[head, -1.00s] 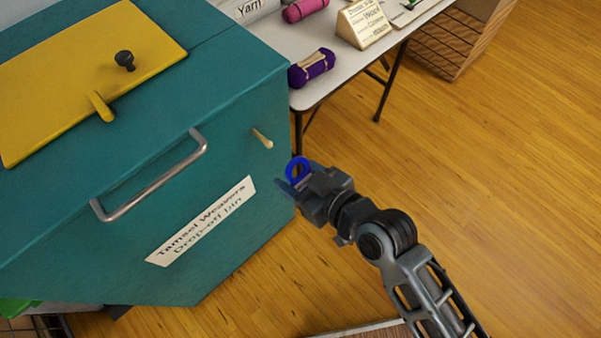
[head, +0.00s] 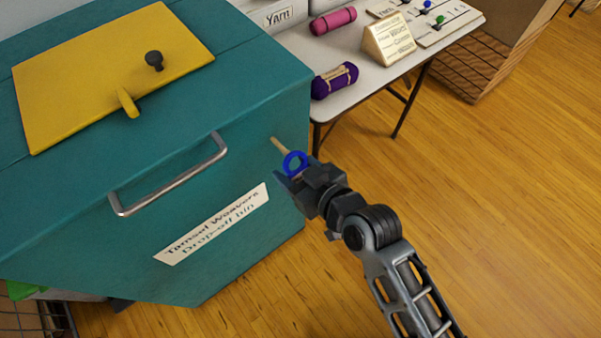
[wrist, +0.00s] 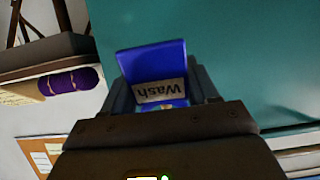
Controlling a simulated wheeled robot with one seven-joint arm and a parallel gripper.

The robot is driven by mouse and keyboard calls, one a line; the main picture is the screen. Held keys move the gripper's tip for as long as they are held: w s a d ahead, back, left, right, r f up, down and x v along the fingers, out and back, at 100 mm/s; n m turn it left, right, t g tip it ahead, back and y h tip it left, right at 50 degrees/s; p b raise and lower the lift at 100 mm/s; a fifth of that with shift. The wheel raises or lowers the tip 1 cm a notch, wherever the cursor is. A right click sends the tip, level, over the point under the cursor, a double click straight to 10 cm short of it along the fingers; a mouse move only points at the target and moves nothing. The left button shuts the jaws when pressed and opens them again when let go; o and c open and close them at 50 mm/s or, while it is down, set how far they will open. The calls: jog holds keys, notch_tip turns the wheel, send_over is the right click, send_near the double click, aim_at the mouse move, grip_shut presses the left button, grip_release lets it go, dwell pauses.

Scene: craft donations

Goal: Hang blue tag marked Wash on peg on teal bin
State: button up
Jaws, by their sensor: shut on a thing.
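The blue tag (head: 295,163) has a ring at its top, and in the wrist view the tag (wrist: 155,62) shows a pale label reading Wash, upside down. My gripper (head: 290,180) is shut on the tag, also seen in the wrist view (wrist: 165,100). The teal bin (head: 255,110) stands at the left. Its light wooden peg (head: 279,146) sticks out of the front face near the right edge. The ring is close to the peg's tip in the head view; I cannot tell whether they touch or the peg is inside it.
The bin has a metal handle (head: 170,180), a white sign (head: 212,224) and a yellow lid (head: 110,75) with a black knob. A table (head: 360,90) behind holds purple yarn (head: 335,80) and a pink roll (head: 333,20).

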aim_at(274, 152)
jog(key=shift+w+a+f, duration=0.1)
jog(key=shift+w+a, duration=0.45)
jog(key=shift+w, duration=0.2)
jog(key=shift+w+a, duration=0.5)
jog(key=shift+w, duration=0.25)
jog(key=shift+w+a+f+b, duration=0.25)
jog(key=shift+w+b, duration=0.2)
jog(key=shift+b, duration=0.25)
jog(key=shift+w+a+f, duration=0.1)
